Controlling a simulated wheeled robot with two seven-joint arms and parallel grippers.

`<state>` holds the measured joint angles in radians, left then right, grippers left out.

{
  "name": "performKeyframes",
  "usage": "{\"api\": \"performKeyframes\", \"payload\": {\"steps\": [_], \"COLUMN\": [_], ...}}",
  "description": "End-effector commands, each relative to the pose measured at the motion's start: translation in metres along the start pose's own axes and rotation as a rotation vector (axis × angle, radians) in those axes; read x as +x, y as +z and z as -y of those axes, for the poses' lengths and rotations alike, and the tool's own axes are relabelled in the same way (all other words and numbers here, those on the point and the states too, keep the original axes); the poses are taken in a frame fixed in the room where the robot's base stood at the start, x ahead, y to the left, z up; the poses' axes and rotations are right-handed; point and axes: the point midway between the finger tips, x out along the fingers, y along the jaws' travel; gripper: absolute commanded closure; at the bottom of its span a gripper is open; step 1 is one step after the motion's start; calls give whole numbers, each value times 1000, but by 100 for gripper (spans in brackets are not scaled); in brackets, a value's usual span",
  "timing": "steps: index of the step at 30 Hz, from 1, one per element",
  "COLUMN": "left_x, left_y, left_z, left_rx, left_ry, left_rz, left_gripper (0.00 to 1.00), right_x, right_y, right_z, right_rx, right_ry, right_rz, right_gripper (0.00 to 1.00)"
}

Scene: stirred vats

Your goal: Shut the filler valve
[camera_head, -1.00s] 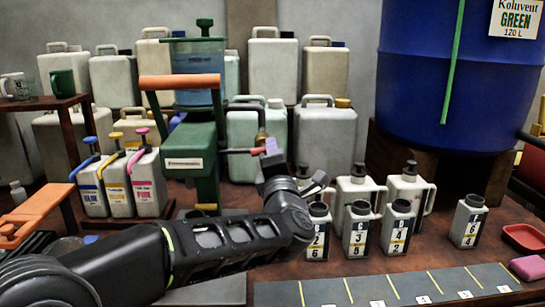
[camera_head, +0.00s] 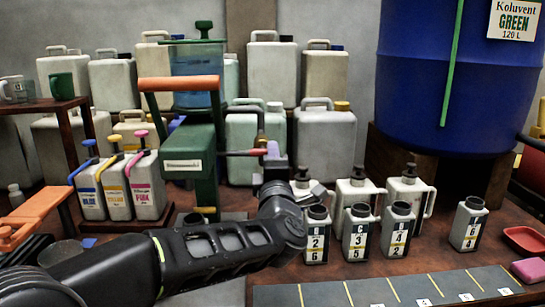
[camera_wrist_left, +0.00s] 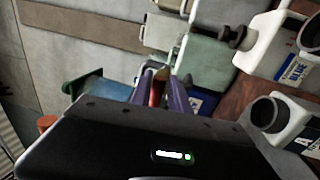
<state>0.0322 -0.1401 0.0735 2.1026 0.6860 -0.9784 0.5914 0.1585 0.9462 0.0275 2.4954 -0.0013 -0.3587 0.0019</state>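The filler is a green stand (camera_head: 204,150) with a blue see-through tank (camera_head: 197,68) on top and an orange handle (camera_head: 180,83). In the left wrist view a red piece, apparently the lever (camera_wrist_left: 157,92), lies between the two fingers (camera_wrist_left: 163,90). The fingers look apart, with a gap beside it; contact is hard to judge. My right gripper is not in view.
Several numbered bottles (camera_head: 361,234) stand close to the right of my left wrist. Three colour-labelled jugs (camera_head: 118,188) stand left of the filler. Large canisters (camera_head: 325,140) line the back. A blue barrel (camera_head: 445,90) stands at the right. A marked dark strip (camera_head: 385,290) runs along the front.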

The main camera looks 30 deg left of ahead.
Motion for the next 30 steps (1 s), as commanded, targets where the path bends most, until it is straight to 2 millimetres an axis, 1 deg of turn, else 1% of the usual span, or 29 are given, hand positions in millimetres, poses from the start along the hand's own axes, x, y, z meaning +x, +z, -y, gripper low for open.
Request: {"api": "performKeyframes", "payload": {"steps": [1,5,6,13,16,20,27,30], "left_x": [0,0,0,0,-4,-19,-59,-71], "left_y": [0,0,0,0,0,0,0,0], "left_z": [0,0,0,-1,-1,-2,-1,0], "left_rx": [0,-1,-1,-1,-2,-3,-2,-2], "left_ry": [0,1,1,1,2,2,3,1], "left_rz": [0,0,0,-1,0,1,2,1], "left_gripper": [73,62,61,61,61,61,61,61], "right_x": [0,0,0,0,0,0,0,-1], "right_y": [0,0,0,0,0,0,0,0], "right_z": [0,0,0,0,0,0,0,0], "right_rx": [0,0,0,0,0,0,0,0], "right_ry": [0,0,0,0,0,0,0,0], "right_rz": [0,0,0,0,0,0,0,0], "right_gripper": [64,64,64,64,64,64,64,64]}}
